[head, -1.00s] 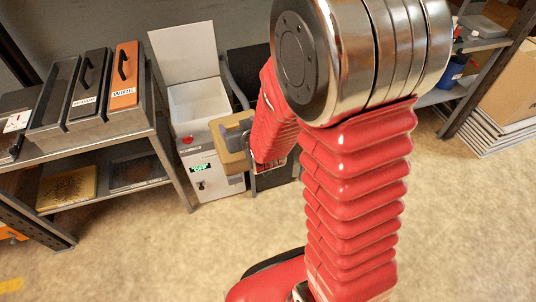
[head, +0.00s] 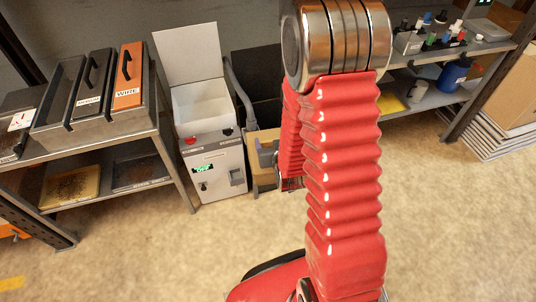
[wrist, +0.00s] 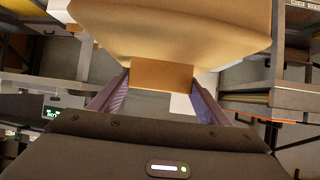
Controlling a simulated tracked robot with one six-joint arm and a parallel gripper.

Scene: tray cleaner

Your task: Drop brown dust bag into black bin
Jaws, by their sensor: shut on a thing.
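The brown dust bag (head: 262,137) is held in my gripper (head: 271,158), which is mostly hidden behind my red arm in the head view. In the wrist view, the bag (wrist: 170,30) fills the top middle, and its narrow tab (wrist: 161,75) sits between the two fingers of my gripper (wrist: 160,82). The black bin (head: 259,75) appears as a dark upright shape behind the bag, right of the white machine. The bag covers its lower part, and my arm covers its right side. I cannot tell whether the bag is over its opening.
A white machine (head: 216,165) with its lid up and a grey hose (head: 238,90) stand just left of the bag. A shelf (head: 150,140) with black and orange trays is at the left. Another shelf (head: 430,100) with bottles is at the right. The front floor is clear.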

